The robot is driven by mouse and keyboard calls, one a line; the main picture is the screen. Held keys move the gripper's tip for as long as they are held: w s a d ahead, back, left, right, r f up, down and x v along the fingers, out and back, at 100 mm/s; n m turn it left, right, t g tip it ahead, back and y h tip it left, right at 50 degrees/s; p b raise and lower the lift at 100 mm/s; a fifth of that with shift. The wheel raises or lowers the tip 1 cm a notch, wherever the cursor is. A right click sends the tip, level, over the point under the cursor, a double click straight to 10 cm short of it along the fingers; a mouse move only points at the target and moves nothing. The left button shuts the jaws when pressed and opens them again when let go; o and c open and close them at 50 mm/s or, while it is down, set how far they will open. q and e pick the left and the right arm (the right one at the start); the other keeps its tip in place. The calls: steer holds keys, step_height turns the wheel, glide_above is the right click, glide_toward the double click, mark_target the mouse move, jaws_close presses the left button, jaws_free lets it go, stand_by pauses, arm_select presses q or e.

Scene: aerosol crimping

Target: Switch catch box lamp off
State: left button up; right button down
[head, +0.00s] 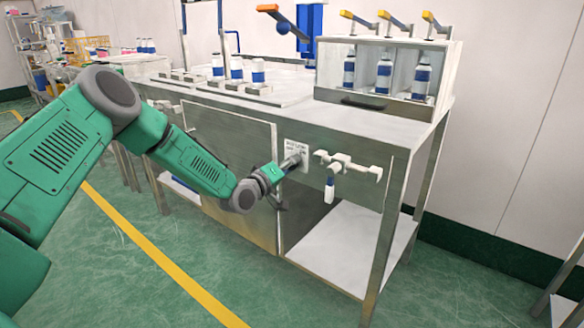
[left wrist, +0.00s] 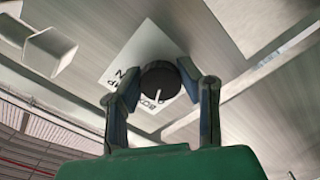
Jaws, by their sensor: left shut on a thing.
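A round black knob (left wrist: 160,82) with a pale pointer line sits on a white label plate (left wrist: 118,73) in the left wrist view. My left gripper (left wrist: 163,92) has its two fingers on either side of the knob, shut on it. In the head view the left gripper (head: 286,166) reaches the white label plate (head: 296,148) on the bench's front; the knob is largely hidden there. The label's print is too small to read fully. The right gripper is not in view.
A white bracket (head: 347,166) with a hanging blue-and-white bottle (head: 330,187) is just right of the label plate. A metal bench (head: 400,130) carries bottles and a compartmented box (head: 388,60) with levers. Below is an open lower shelf (head: 340,250). Green floor (head: 130,280) is clear in front.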

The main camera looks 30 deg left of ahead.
arm_select(q)
steer(key=shift+a, duration=0.25)
steer(key=o, duration=1)
steer(key=shift+o, duration=0.9)
steer(key=shift+a, duration=0.1)
steer(key=shift+f, duration=0.1)
steer(key=s+a, duration=0.1)
steer(key=s, duration=1.1)
